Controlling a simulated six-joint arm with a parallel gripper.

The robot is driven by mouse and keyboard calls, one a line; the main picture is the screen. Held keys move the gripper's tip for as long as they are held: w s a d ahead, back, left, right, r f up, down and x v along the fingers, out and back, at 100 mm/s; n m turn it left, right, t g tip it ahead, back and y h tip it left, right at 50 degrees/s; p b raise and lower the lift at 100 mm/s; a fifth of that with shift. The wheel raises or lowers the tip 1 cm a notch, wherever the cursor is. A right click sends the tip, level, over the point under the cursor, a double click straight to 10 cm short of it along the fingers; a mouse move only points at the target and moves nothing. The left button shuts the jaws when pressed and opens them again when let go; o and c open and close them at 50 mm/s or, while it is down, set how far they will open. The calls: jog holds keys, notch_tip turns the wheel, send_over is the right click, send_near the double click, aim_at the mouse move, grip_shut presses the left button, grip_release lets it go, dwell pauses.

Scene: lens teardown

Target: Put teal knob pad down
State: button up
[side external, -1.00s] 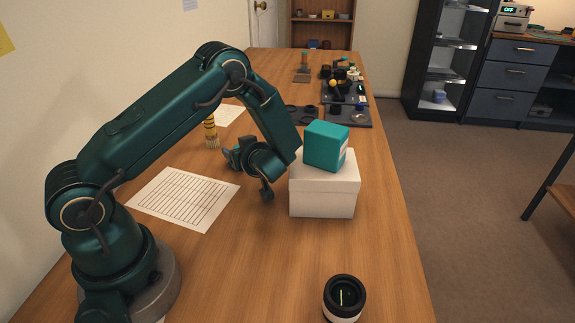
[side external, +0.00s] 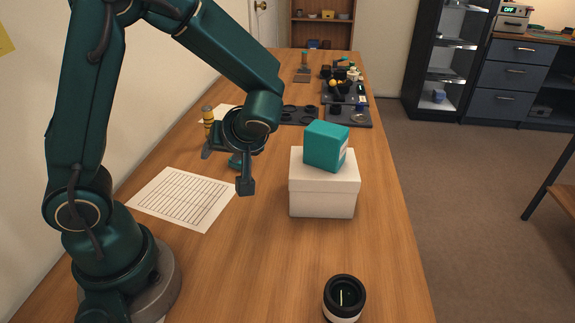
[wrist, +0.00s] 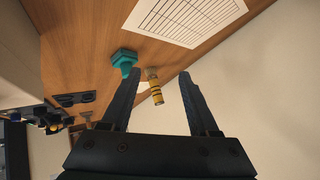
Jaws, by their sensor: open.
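The teal knob pad (wrist: 124,59) rests on the wooden table in the wrist view, its wide part against the wood and a knob sticking out. In the side view the pad (side external: 235,161) shows as a small teal patch, partly hidden behind my gripper. My gripper (side external: 227,172) is open and raised above the table, with the pad below and apart from it. In the wrist view nothing lies between the fingers of my gripper (wrist: 157,75) in contact with them.
A white box (side external: 322,190) with a teal box (side external: 326,146) on top stands right of my gripper. A printed sheet (side external: 182,198) lies left. A yellow-and-black banded brush (side external: 208,117) stands behind. A lens (side external: 344,297) sits in front. Dark trays (side external: 347,115) with parts lie farther back.

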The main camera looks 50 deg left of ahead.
jog(key=s+d+r+m+t+h, duration=0.2)
jog(key=s+d+r+m+h, duration=0.1)
jog(key=d+m, duration=0.3)
jog(key=s+d+r+m+t+h, duration=0.3)
jog(key=d+m+h, duration=0.3)
jog(key=d, duration=0.1)
jog(key=shift+s+d+r, duration=0.15)
jog(key=shift+s+r, duration=0.2)
jog(key=shift+s, duration=0.05)
